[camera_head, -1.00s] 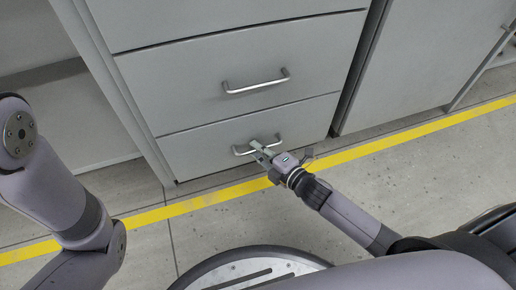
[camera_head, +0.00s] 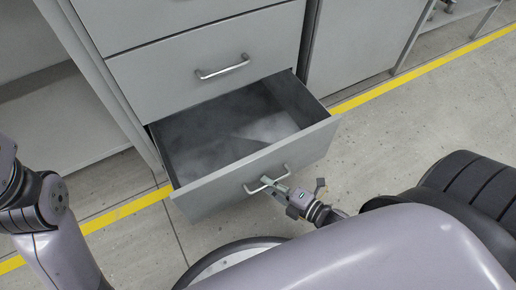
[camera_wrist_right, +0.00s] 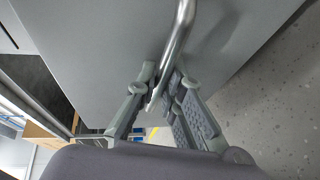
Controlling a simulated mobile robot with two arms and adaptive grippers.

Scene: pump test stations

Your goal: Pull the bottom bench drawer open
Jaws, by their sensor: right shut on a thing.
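The bottom bench drawer (camera_head: 225,187) is pulled well out from the grey bench in the head view. Its inside is visible and looks empty. My right gripper (camera_head: 277,186) is shut on the silver bar handle (camera_head: 256,188) on the drawer front. In the right wrist view, the handle (camera_wrist_right: 178,45) runs down between the two fingers of the right gripper (camera_wrist_right: 160,92), against the grey drawer front (camera_wrist_right: 100,40). Of my left arm only links show at the left edge of the head view; its gripper is out of frame.
The closed drawer above (camera_head: 205,75) has a similar handle. A grey cabinet (camera_head: 355,45) stands to the right. A yellow floor line (camera_head: 420,72) runs past the bench, under the open drawer. Floor at the right (camera_head: 400,120) is clear.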

